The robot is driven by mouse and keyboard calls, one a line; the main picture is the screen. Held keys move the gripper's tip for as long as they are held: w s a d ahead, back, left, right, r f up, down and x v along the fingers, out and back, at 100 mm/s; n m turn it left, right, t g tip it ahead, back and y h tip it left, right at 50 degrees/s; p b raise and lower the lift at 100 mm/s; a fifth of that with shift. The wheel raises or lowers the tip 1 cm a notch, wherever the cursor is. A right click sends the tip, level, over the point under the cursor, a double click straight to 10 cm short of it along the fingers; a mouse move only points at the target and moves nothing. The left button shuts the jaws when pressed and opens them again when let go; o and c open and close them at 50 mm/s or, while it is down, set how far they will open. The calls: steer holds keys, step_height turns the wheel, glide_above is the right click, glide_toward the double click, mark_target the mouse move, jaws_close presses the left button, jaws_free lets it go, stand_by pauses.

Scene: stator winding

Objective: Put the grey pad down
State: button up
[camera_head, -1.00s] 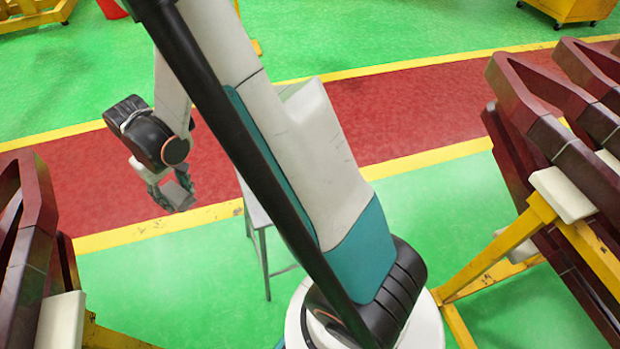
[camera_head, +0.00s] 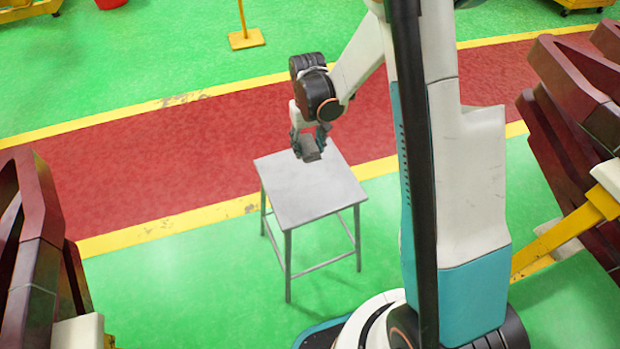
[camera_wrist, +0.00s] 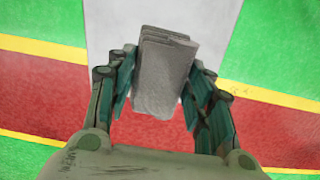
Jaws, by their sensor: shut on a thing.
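The grey pad (camera_wrist: 162,72) is a thick block with a layered end, held between both fingers in the wrist view. My gripper (camera_head: 306,150) is shut on it and points downward in the head view, where the pad (camera_head: 310,149) shows as a small grey block. The pad is over the far part of a small grey metal table (camera_head: 300,195). The pale table top (camera_wrist: 104,30) lies behind the pad in the wrist view. I cannot tell from these frames how large the gap between pad and table is.
The table top looks bare. Dark red coil frames stand at the left (camera_head: 38,230) and right (camera_head: 570,125), the right one on a yellow stand (camera_head: 560,238). A yellow post base (camera_head: 246,39) stands beyond the red floor lane (camera_head: 150,160).

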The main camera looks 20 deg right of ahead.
mark_target(308, 180)
step_height(308, 180, down, 14)
steer(key=b, duration=0.5)
steer(key=shift+f, duration=0.25)
steer(key=o, duration=1)
steer(key=shift+o, duration=0.2)
